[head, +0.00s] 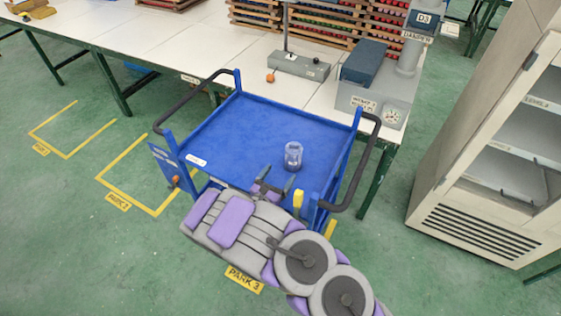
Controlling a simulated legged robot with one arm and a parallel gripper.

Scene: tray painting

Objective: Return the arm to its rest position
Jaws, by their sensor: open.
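My arm reaches in from the bottom right of the head view. My gripper (275,186) is at the near edge of the blue cart's top tray (240,135). Its two dark fingers are apart and nothing shows between them. A small clear jar or cup (293,155) stands upright on the tray, just beyond the fingertips and apart from them as far as I can tell. My forearm hides part of the cart's near side and lower part.
The cart has black handles (361,170) at both ends. Behind it is a long white table (180,48) with a grey machine (375,90) and stacked wooden racks (320,22). An open shelved cabinet (480,215) stands right. Green floor (60,220) is clear at left.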

